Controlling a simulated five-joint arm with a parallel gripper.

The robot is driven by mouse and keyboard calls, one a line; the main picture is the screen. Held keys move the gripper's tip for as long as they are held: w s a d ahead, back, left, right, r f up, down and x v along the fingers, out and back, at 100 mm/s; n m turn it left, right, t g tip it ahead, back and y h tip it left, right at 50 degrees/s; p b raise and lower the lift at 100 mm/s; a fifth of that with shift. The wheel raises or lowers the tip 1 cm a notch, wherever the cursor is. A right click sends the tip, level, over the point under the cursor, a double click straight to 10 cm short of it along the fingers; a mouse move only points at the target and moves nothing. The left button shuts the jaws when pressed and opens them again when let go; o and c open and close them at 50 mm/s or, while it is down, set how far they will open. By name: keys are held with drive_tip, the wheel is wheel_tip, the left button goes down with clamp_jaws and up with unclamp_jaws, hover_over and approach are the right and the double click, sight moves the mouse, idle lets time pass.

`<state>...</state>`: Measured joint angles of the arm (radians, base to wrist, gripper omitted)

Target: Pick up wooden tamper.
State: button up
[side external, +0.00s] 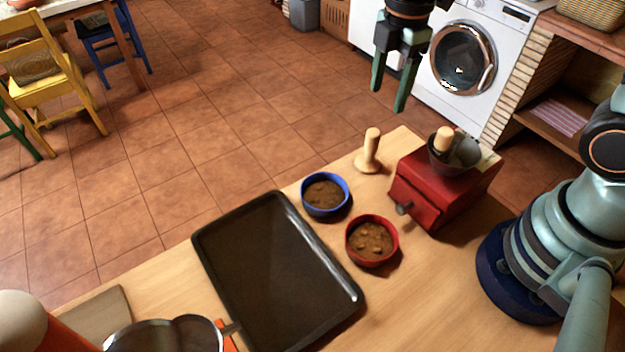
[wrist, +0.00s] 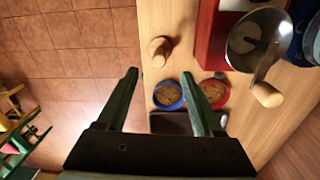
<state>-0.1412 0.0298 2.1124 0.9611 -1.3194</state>
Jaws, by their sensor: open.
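The wooden tamper (side external: 369,153) stands upright on the counter near its far edge, between the blue bowl and the red coffee grinder. It also shows in the wrist view (wrist: 160,50), seen from above. My gripper (side external: 388,100) is open and empty, high above the counter. In the side view it appears above and slightly right of the tamper. In the wrist view its two fingers (wrist: 164,90) point toward the counter edge, with the tamper beyond the fingertips and between their lines. Nothing touches the tamper.
The red grinder (side external: 432,190) with its crank stands right of the tamper. A blue bowl (side external: 325,194) and a red bowl (side external: 372,241) hold brown contents. A dark tray (side external: 275,270) lies on the counter (side external: 410,300). Bare wood surrounds the tamper's base.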

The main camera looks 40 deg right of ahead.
sight(371, 144)
drive_tip(key=shift+w+a+f+n, duration=0.15)
drive_tip(key=shift+a+f+n, duration=0.05)
drive_tip(key=shift+f+n, duration=0.5)
wheel_tip(371, 144, down, 6)
drive_tip(key=shift+r, duration=0.1)
drive_tip(key=shift+w+a+f, duration=0.1)
drive_tip(key=shift+a+f, duration=0.1)
drive_tip(key=shift+f, duration=1.35)
drive_tip(key=shift+a+f, duration=0.15)
drive_tip(key=shift+f, duration=1.35)
clamp_jaws()
